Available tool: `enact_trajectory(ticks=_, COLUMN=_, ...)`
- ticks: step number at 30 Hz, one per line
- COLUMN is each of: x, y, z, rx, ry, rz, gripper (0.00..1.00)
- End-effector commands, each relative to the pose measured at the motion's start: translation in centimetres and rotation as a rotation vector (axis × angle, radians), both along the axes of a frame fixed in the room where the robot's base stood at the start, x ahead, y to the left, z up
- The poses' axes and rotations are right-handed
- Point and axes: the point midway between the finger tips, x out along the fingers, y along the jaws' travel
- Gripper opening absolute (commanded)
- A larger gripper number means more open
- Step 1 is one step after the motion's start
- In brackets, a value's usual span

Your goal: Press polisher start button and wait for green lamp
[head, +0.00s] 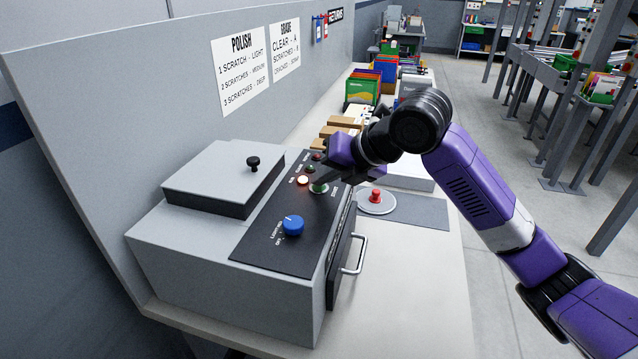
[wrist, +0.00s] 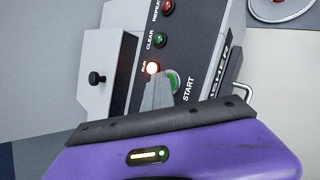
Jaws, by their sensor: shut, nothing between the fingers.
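The polisher (head: 225,265) is a grey box with a black sloping control panel (head: 275,245). The green start button (head: 318,188) sits on this panel, and the wrist view shows it (wrist: 173,82) beside the word START. My gripper (head: 320,180) is shut and empty, with its tips (wrist: 157,84) at the button's left edge in the wrist view; I cannot tell whether they touch it. A lamp (wrist: 152,68) near the button glows bright white-orange. The green lamp (wrist: 161,41), labelled CLEAR, looks unlit, and the red REPEAT lamp (wrist: 167,7) looks dull.
A blue knob (head: 293,225) stands on the panel's near end. A grey lid with a black knob (head: 253,163) covers the box's left part. A red button on a white disc (head: 376,198) lies beyond. Cartons and coloured folders (head: 362,88) fill the bench's back.

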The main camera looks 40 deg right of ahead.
Motion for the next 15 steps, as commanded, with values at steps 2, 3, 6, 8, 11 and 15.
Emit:
enact_trajectory(ticks=2, x=0.0, y=0.1, z=-0.1, rx=0.001, ry=0.004, rz=0.002, gripper=0.00)
enact_trajectory(ticks=3, x=0.0, y=0.1, z=-0.1, rx=0.001, ry=0.004, rz=0.002, gripper=0.00)
enact_trajectory(ticks=6, x=0.0, y=0.1, z=-0.1, rx=0.001, ry=0.004, rz=0.002, gripper=0.00)
enact_trajectory(ticks=8, x=0.0, y=0.1, z=-0.1, rx=0.001, ry=0.004, rz=0.002, gripper=0.00)
enact_trajectory(ticks=11, x=0.0, y=0.1, z=0.3, rx=0.001, ry=0.004, rz=0.002, gripper=0.00)
enact_trajectory(ticks=15, x=0.0, y=0.1, z=1.0, rx=0.001, ry=0.004, rz=0.002, gripper=0.00)
